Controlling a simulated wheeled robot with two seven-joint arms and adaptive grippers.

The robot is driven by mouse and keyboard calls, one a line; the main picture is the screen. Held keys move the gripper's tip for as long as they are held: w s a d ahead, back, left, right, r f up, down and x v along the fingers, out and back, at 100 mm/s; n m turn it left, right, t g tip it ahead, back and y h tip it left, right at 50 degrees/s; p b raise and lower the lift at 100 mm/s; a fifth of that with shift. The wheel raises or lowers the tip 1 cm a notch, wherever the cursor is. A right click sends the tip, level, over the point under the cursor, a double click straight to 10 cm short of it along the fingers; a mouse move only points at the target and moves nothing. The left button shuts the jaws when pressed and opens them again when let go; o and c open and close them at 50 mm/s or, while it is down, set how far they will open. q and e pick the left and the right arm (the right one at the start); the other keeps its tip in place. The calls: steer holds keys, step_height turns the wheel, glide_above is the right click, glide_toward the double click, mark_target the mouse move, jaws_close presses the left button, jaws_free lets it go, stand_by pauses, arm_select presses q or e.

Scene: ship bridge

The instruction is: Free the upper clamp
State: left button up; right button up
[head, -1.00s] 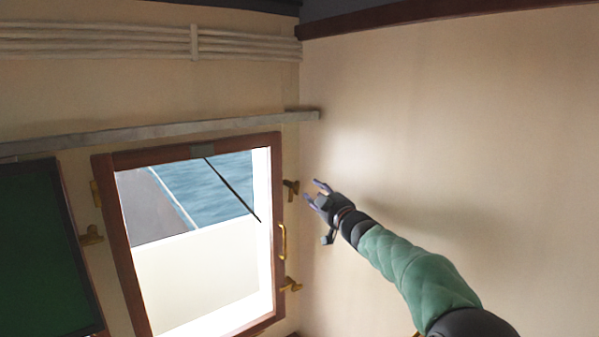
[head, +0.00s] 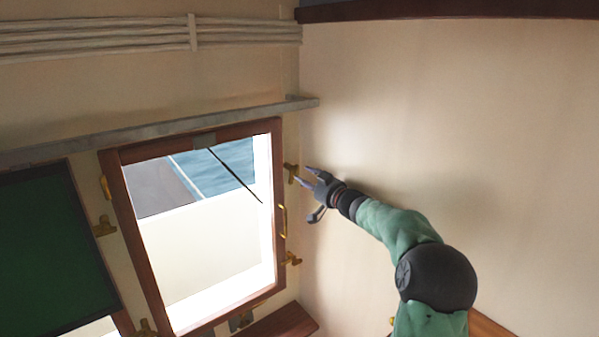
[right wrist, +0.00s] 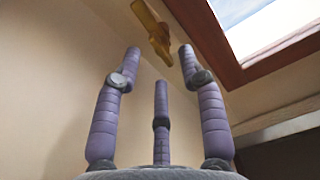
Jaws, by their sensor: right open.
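The brass upper clamp (head: 291,172) is on the right side of the wood-framed window (head: 283,230), near its upper corner. It also shows in the right wrist view (right wrist: 154,32), at the top, just beyond my fingertips. My right gripper (head: 305,177) is open and empty, close to the right of the clamp. In the right wrist view my right gripper (right wrist: 160,60) spreads its three purple fingers below the clamp, with a gap that looks small. I cannot tell whether any finger touches it. My left gripper is out of view.
A lower brass clamp (head: 291,259) and a brass handle (head: 282,220) are on the window's right side. A grey rail (head: 150,132) runs above the window. A bare wall (head: 480,120) stands to the right. A dark green panel (head: 50,250) is at left.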

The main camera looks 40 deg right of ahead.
steer(key=w, duration=0.4)
steer(key=shift+d+p, duration=0.2)
steer(key=shift+p, duration=0.15)
jaws_close()
